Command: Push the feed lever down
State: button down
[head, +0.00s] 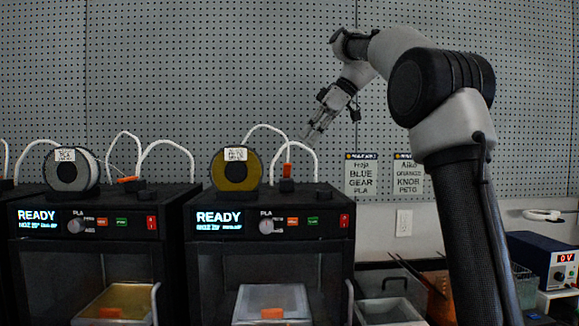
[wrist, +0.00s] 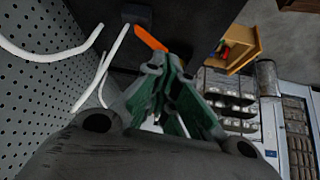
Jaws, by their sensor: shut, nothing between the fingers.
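The orange feed lever (head: 287,169) stands upright on top of the right printer (head: 270,225), behind its front panel. In the wrist view the orange lever (wrist: 151,39) shows just beyond the fingertips. My gripper (head: 309,136) is above and to the right of the lever in the head view, pointing down and left. In the wrist view my gripper (wrist: 168,68) has its green-lined fingers together, with nothing held. I cannot tell the exact gap between the fingertips and the lever; they look apart in the head view.
White tubes (head: 268,127) arch around the lever. A yellow filament spool (head: 236,170) stands left of it. The left printer (head: 95,225) has another orange lever (head: 127,180) lying nearly flat. The pegboard wall (head: 230,60) is close behind.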

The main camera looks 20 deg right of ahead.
aim_at(287, 165)
jog(key=shift+f, duration=0.1)
jog(key=shift+x, duration=3.4)
jog(key=shift+f, duration=1.5)
jog(key=shift+s+d+r, duration=0.25)
jog(key=shift+d+r, duration=0.05)
jog(key=shift+d, duration=0.4)
jog(key=shift+s+d+r, duration=0.25)
jog(key=shift+d, duration=0.45)
